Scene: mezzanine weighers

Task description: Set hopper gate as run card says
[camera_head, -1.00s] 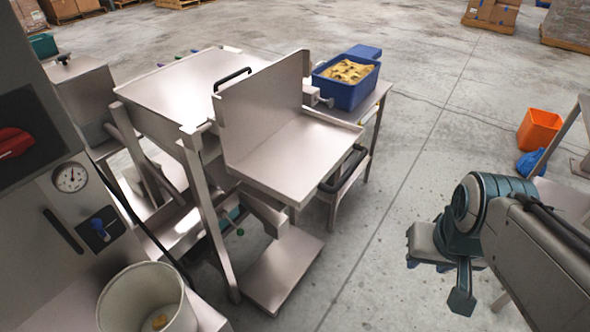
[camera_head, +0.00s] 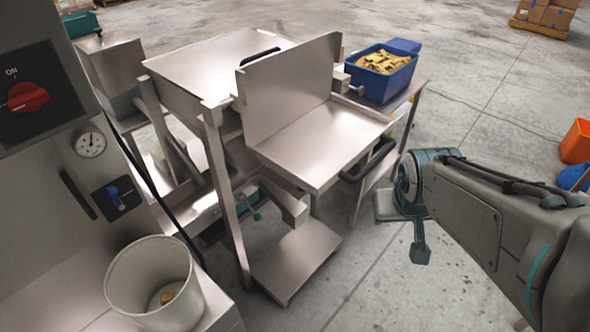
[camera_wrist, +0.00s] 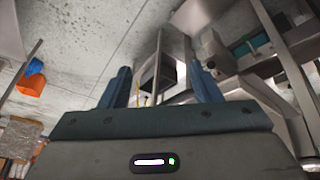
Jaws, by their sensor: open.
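No hopper gate or run card can be made out for certain in either view. A metal machine stands in the middle of the head view, with a tilted tray top (camera_head: 215,75), an upright plate (camera_head: 290,88) and a flat shelf (camera_head: 325,145). My gripper (camera_head: 400,230) is right of the machine, over bare floor, touching nothing. In the wrist view my gripper (camera_wrist: 163,88) has its two blue fingers apart with nothing held.
A blue bin (camera_head: 378,75) of yellow pieces stands behind the shelf. A white bucket (camera_head: 125,280) with a small piece inside stands at the lower left. Floor around my arm is clear.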

